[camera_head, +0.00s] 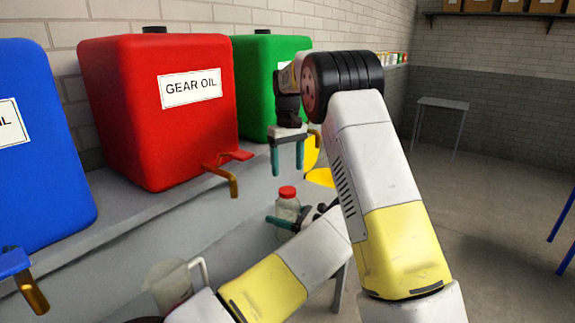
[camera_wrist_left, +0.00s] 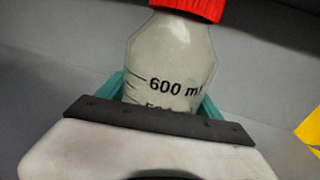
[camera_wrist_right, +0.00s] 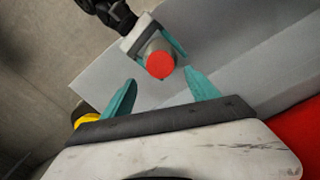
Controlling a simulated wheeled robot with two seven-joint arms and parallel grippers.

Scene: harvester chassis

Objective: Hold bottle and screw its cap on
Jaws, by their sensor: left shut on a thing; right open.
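A clear bottle (camera_head: 287,208) with a red cap (camera_head: 288,192) on its top stands upright near the bench edge. In the left wrist view the bottle (camera_wrist_left: 170,65) shows a "600 ml" mark, with the red cap (camera_wrist_left: 190,8) cut off at the top. My left gripper (camera_head: 285,222) is shut around the bottle's body. My right gripper (camera_head: 287,170) is open and empty, above the bottle with its fingers pointing down. In the right wrist view the cap (camera_wrist_right: 160,64) lies beyond and between the open fingertips (camera_wrist_right: 160,90). I cannot tell how tightly the cap sits.
Blue (camera_head: 45,140), red (camera_head: 150,120) and green (camera_head: 262,90) tanks stand along the wall on a grey ledge. The red tank's tap (camera_head: 230,175) juts out left of my right gripper. A clear jug (camera_head: 170,285) stands at lower left. A yellow object (camera_head: 320,177) is behind the bottle.

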